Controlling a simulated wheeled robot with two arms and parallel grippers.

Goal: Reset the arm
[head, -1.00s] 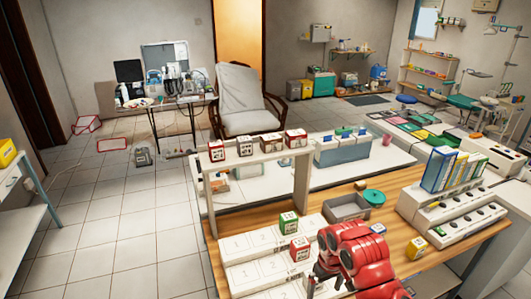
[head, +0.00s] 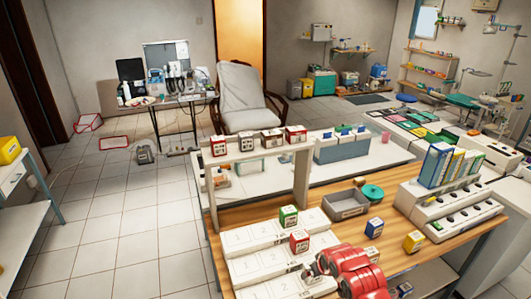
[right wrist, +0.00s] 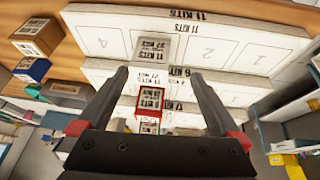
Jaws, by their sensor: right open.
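My right gripper (right wrist: 158,78) is open and empty in the right wrist view, its two dark fingers spread over the white numbered kit trays (right wrist: 215,50). A box with a printed label (right wrist: 152,48) lies between and beyond the fingertips on the nearest tray row. A red kit box (right wrist: 150,98) shows further off between the fingers. In the head view my red right arm (head: 350,275) reaches over the front end of the trays (head: 250,238), and its fingers are hard to make out. The red kit box (head: 299,241) and a green one (head: 288,216) sit on the trays. My left gripper is not in view.
On the wooden counter are a blue box (head: 374,228), a yellow box (head: 414,241), a grey bin (head: 346,204) and a green round lid (head: 372,192). A raised shelf (head: 262,153) with several boxes stands behind. A white rack with binders (head: 452,205) is at right.

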